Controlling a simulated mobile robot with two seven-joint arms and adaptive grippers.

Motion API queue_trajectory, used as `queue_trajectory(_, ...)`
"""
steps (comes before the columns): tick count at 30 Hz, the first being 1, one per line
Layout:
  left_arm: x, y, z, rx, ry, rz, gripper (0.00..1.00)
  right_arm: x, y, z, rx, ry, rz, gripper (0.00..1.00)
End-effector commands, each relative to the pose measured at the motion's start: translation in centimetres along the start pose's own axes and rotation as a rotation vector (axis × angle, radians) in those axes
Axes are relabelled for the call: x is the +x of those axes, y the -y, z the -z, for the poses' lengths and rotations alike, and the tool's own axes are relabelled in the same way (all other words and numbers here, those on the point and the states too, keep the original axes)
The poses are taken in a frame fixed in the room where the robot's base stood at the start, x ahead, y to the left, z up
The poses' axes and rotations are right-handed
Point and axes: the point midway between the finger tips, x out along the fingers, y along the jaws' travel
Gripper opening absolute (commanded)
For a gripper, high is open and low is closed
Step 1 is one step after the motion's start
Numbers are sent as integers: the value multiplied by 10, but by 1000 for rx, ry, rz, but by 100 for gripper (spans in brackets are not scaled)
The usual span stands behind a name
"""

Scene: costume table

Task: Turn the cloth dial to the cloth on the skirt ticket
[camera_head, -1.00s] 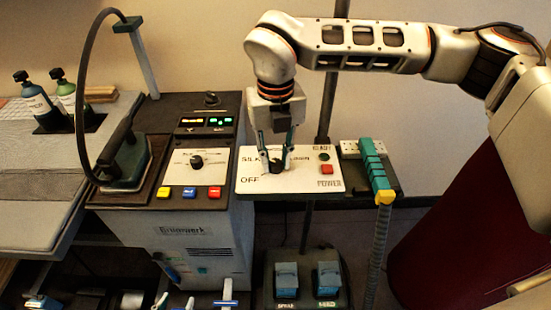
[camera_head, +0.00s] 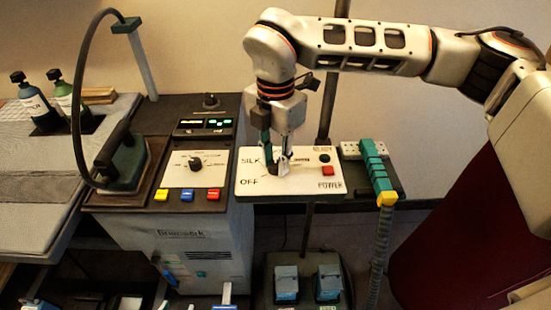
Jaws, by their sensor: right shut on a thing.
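Part of the lettering and most of the knob are hidden behind my right gripper (camera_head: 273,166). That gripper comes down from above and is shut on the knob, its two fingers on either side. Where the knob points cannot be told. No skirt ticket can be made out. My left gripper is not in view.
A red button (camera_head: 327,171) sits on the panel's right. A teal-handled hose tool (camera_head: 375,168) rests further right. Left stands a grey unit (camera_head: 190,250) with another dial (camera_head: 195,163) and coloured buttons. An iron (camera_head: 122,165) and bottles (camera_head: 38,102) are further left.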

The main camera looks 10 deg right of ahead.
Motion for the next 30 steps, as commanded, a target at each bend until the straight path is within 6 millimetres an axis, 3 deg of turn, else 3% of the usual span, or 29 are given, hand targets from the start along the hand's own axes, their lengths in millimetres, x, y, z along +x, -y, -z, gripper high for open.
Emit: queue_trajectory(30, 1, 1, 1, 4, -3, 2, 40, -1, -1, 0, 921, -1, -4, 1)
